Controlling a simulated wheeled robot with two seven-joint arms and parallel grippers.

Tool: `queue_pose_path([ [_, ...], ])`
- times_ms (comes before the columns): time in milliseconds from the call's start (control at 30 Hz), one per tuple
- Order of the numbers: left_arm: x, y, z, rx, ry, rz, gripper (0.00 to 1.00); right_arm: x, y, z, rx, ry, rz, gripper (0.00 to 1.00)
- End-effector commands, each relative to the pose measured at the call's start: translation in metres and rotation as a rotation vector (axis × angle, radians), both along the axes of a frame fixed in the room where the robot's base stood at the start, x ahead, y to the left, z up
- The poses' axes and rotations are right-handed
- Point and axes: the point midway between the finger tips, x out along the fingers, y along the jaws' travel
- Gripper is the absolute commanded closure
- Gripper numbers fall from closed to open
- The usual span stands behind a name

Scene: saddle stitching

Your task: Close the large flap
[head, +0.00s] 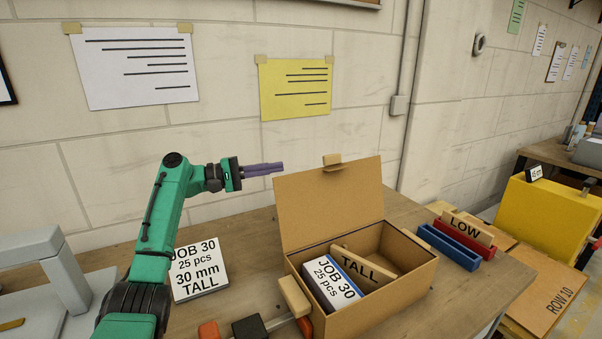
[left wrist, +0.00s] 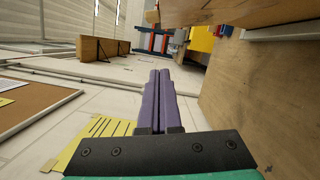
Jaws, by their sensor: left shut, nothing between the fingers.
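The brown cardboard box (head: 405,280) stands on the workbench. Its large flap (head: 325,203) is open and stands up along the back edge, with a small tan tab (head: 332,160) at its top. Inside the box lie a white JOB 30 block (head: 333,285) and a tan piece marked TALL (head: 365,266). My left gripper (head: 282,168) is shut and empty, its purple fingers pointing right near the flap's upper left corner; contact is not visible. These fingers also show in the left wrist view (left wrist: 158,85). My right gripper is not in view.
A white JOB 30 TALL block (head: 198,270) lies on the bench (head: 480,300) left of the box. A pale wooden block (head: 295,297) stands by the box's front left corner. Blue (head: 449,246) and red trays with a LOW piece (head: 465,227) stand to the right.

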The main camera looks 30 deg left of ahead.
Motion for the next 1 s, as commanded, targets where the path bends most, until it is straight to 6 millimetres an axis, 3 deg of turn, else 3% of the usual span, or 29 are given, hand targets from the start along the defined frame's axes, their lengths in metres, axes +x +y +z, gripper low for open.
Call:
queue_pose_path([
  [467, 0.069, -0.068, 0.014, -0.002, -0.001, -0.003, 1.0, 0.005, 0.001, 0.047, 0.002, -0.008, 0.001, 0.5],
  [700, 0.051, -0.093, 0.019, 0.004, 0.001, -0.001, 1.0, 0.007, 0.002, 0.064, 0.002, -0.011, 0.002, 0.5],
  [1000, 0.048, -0.099, 0.019, 0.001, -0.001, 0.0, 1.0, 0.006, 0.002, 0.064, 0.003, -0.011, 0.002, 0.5],
])
